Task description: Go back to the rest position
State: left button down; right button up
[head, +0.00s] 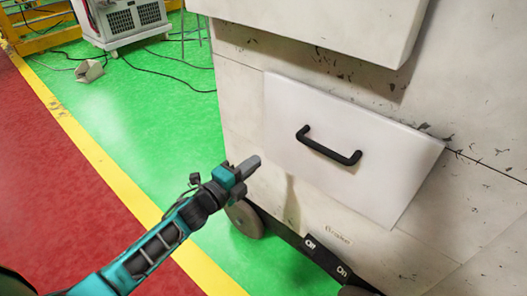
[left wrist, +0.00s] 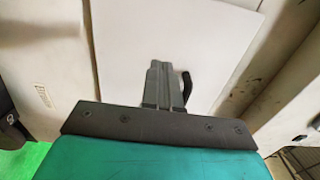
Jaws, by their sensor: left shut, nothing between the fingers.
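My left gripper (head: 250,165) is shut and empty. In the head view it is in front of the left part of the white drawer front, to the left of the black handle (head: 328,147). In the left wrist view its closed fingers (left wrist: 163,75) point at the white panel, and the handle (left wrist: 187,85) shows partly behind them, to their right. The gripper looks apart from the handle. The white drawer front (head: 375,130) appears to stand slightly proud of the cabinet. My right gripper is in neither view.
The worn white cabinet (head: 237,105) fills the right side, with a wheel (head: 243,219) at its base. Another white box (head: 310,20) juts out above the drawer. Green floor (head: 150,110) is open to the left, with cables and a grey machine (head: 125,18) at the back.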

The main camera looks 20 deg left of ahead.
pick_arm(q)
jog(key=shift+v, duration=1.6)
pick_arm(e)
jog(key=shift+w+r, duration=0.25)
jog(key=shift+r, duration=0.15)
pick_arm(q)
jog(key=s+d+r+n+g+y+p, duration=0.1)
jog(key=s+d+n+g+y+p, duration=0.2)
jog(key=s+d+n+g+p, duration=0.3)
jog(key=s+n+p, duration=0.5)
jog(key=s+n, duration=0.6)
jog(key=n, duration=0.2)
jog(key=shift+r+p, duration=0.2)
jog(key=shift+p, duration=0.1)
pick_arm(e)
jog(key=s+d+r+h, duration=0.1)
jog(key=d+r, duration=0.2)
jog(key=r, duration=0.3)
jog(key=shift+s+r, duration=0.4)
pick_arm(q)
jog(key=shift+s+d, duration=0.15)
